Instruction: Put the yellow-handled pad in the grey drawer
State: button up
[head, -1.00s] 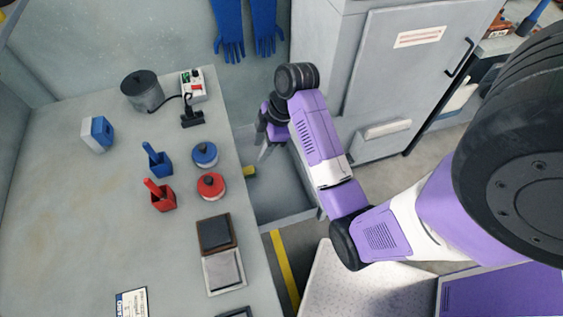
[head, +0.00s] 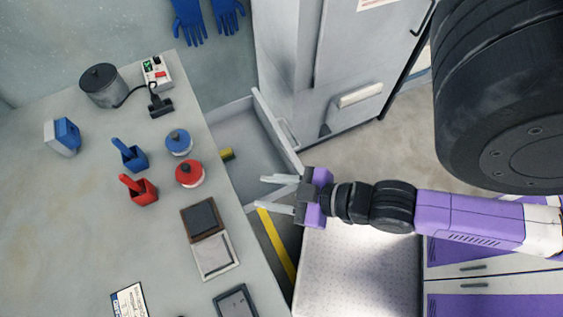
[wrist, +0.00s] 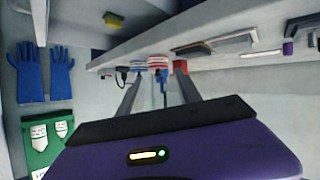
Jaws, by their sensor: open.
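The yellow handle (head: 227,154) of the pad shows inside the open grey drawer (head: 262,132), close to the tabletop's edge. It also shows as a small yellow block in the wrist view (wrist: 115,20). The rest of the pad cannot be made out. My gripper (head: 264,194) is open with nothing between its fingers. It is near the drawer's lower end in the head view, apart from the pad. Its fingers (wrist: 158,76) also show in the wrist view, pointing toward the tabletop edge.
The tabletop (head: 80,220) beside the drawer carries a red holder (head: 143,192), a blue holder (head: 131,157), red (head: 190,175) and blue (head: 179,144) round pots, a grey pot (head: 103,86) and framed plates (head: 213,257). A grey cabinet (head: 340,65) stands beyond the drawer.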

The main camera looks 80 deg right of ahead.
jog(key=s+a+r+m+t+y, duration=0.1)
jog(key=s+a+r+t, duration=0.1)
jog(key=r, duration=0.5)
jog(key=shift+s+a+r, duration=0.2)
jog(key=shift+s+a, duration=0.35)
jog(key=shift+a, duration=0.3)
